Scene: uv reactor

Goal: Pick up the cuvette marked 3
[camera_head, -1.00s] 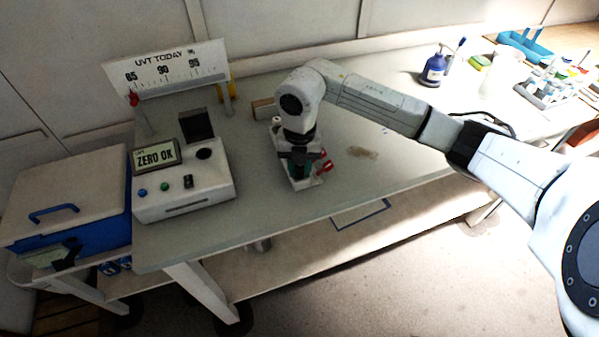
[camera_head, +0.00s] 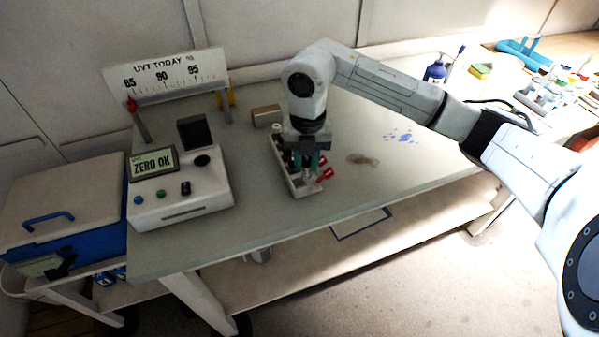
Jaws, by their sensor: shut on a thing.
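A small white rack (camera_head: 297,188) stands on the grey bench with dark and pale pieces in it, partly hidden by my arm. My gripper (camera_head: 309,172) points down just above the rack's near part, its teal fingers shut on a small pale piece that looks like a cuvette. The fingers hide most of it, and I cannot read any number on it. Two red parts (camera_head: 326,174) show at the right side of the rack, close beside the fingers. I cannot tell which cuvette is marked 3.
A white meter (camera_head: 183,197) reading ZERO OK stands left of the rack, with a UVT TODAY scale board (camera_head: 165,75) behind. A tan block (camera_head: 266,115) lies behind the rack. A stain (camera_head: 362,159) and blue spots (camera_head: 403,135) mark otherwise clear bench to the right.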

